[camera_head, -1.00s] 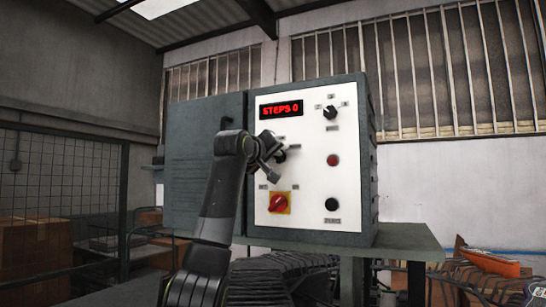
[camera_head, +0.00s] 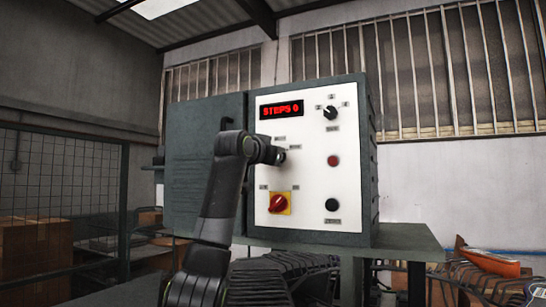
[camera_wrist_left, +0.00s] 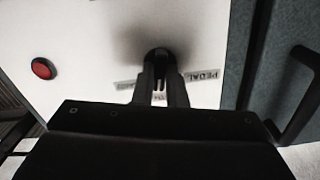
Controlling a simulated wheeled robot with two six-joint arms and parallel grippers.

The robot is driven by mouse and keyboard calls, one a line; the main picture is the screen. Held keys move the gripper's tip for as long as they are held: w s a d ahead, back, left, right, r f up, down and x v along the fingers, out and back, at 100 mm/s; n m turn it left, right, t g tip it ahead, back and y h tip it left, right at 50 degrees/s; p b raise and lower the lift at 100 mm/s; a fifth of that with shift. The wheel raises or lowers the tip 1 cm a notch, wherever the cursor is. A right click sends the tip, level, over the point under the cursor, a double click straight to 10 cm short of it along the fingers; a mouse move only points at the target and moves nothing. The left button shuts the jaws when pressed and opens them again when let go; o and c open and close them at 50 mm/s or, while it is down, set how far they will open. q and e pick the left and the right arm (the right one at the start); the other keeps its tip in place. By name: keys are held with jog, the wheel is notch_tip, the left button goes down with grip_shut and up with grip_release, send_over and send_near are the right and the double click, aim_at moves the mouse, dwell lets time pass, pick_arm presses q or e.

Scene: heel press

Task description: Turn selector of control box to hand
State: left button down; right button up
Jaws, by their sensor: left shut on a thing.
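The control box (camera_head: 318,225) is a grey cabinet with a white front panel, and its red display reads STEPS 0. My left gripper (camera_head: 281,156) is at the left-middle of the panel. In the left wrist view my left gripper (camera_wrist_left: 160,82) is shut on a black selector knob (camera_wrist_left: 157,56), one finger on each side. A label reading PEDAL (camera_wrist_left: 205,76) lies to the right of the fingers; other labels are partly hidden behind them. The head view hides most of this knob behind the gripper. My right gripper is not in view.
The panel also has another black knob (camera_head: 330,112) at upper right, a red button (camera_head: 333,160), a black button (camera_head: 332,204) and a red rotary switch on yellow (camera_head: 279,203). A door handle (camera_wrist_left: 300,95) stands out at right in the left wrist view.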

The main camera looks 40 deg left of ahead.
pick_arm(q)
jog(key=shift+r+m, duration=0.1)
jog(key=shift+m, duration=3.5)
jog(key=c, duration=1.5)
grip_release()
jog(key=shift+o, duration=0.2)
